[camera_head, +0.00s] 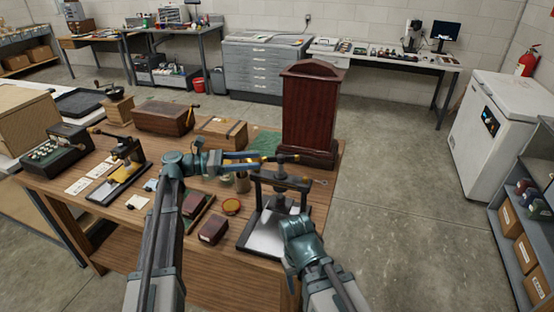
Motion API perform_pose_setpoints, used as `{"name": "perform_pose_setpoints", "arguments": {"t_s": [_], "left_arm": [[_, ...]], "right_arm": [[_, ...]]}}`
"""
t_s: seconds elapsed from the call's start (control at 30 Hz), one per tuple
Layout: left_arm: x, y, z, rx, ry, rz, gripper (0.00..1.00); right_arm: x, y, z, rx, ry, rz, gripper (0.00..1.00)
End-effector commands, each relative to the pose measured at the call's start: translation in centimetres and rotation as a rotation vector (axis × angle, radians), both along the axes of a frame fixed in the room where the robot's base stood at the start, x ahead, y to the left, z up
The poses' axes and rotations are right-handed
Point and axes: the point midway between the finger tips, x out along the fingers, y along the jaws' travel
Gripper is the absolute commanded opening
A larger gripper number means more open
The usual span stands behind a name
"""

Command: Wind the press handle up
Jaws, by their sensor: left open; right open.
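The black press (262,212) stands at the table's right front, with a pale base plate and a dark crossbeam on two posts. Its handle (282,158) is a dark bar on top of the screw, with brass-coloured ends. My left gripper (256,161) reaches in from the left, level with the handle's left end. Its two fingers are apart; I cannot tell whether they surround or touch the handle end. My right gripper (291,268) is in front of the press, low at the front right, and partly hidden by its own wrist. It is open and apart from the handle.
A tall dark red wooden case (309,108) stands close behind the press. A second small press (124,150) stands further left. The floor to the right is clear.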

Motion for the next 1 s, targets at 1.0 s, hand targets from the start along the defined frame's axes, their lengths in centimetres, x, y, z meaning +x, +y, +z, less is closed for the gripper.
{"name": "perform_pose_setpoints", "arguments": {"t_s": [1.0], "left_arm": [[0.9,-8.0,0.0,0.000,0.000,0.000,0.34]], "right_arm": [[0.0,0.0,0.0,0.000,0.000,0.000,0.59]]}}
